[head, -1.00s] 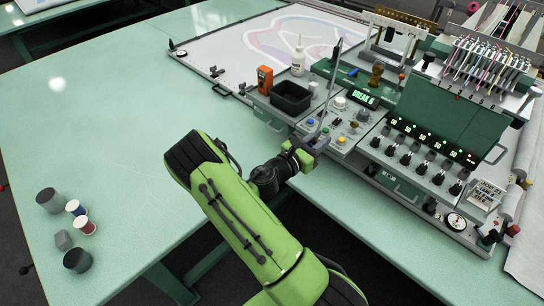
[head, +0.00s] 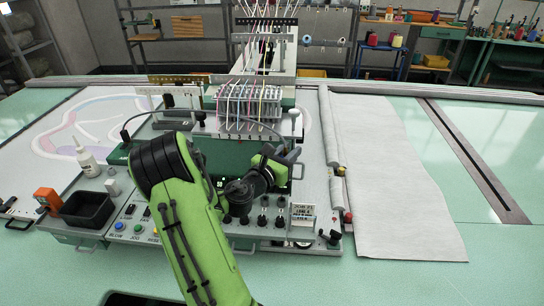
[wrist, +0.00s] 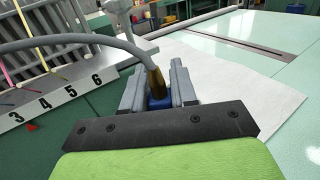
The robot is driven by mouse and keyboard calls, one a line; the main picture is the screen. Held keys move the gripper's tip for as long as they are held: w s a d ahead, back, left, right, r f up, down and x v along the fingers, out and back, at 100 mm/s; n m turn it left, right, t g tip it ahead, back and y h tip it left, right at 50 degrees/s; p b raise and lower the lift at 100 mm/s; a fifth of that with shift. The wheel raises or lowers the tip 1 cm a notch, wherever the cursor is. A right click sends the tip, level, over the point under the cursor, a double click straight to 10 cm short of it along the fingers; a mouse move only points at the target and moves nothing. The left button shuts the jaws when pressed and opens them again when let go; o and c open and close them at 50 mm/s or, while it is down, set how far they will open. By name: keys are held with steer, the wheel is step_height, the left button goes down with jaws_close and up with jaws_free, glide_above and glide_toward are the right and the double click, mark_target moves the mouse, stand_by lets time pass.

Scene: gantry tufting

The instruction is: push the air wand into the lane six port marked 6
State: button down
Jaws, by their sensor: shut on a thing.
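My gripper (wrist: 158,92) is shut on the air wand (wrist: 158,102), whose blue body shows between the grey fingers. A brass fitting joins it to a grey hose that arcs to the left in the wrist view; the wand's tip is hidden. In the head view my gripper (head: 284,165) is over the right part of the green machine front. The lane marker 6 (wrist: 97,80) is on a white numbered strip, left of and apart from the gripper in the wrist view. I cannot make out the port opening.
Threaded needles and tubes stand behind the number strip (wrist: 45,104). Knobs and a card (head: 303,214) line the console below my gripper. White cloth (head: 385,180) lies flat to the right, with free room over it. A black bin (head: 88,209) and a white bottle (head: 88,162) stand left.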

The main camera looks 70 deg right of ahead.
steer(key=shift+d, duration=0.1)
steer(key=shift+b+v, duration=0.4)
steer(key=shift+v, duration=0.45)
steer(key=shift+f+b, duration=0.25)
steer(key=shift+b, duration=0.05)
steer(key=shift+s+d+f+b, duration=0.1)
steer(key=shift+d+f+b, duration=0.1)
steer(key=shift+f+b, duration=0.2)
steer(key=shift+s+d+f+b, duration=0.15)
steer(key=shift+f+b, duration=0.15)
steer(key=shift+f, duration=0.15)
steer(key=shift+w+a+f+b, duration=0.15)
steer(key=shift+a+f+b, duration=0.1)
steer(key=shift+f+b, duration=0.7)
steer(key=shift+d+f+b, duration=0.1)
steer(key=shift+f+b, duration=0.35)
steer(key=shift+b, duration=0.15)
steer(key=shift+r, duration=0.2)
steer(key=shift+f+p, duration=0.15)
steer(key=shift+p, duration=0.5)
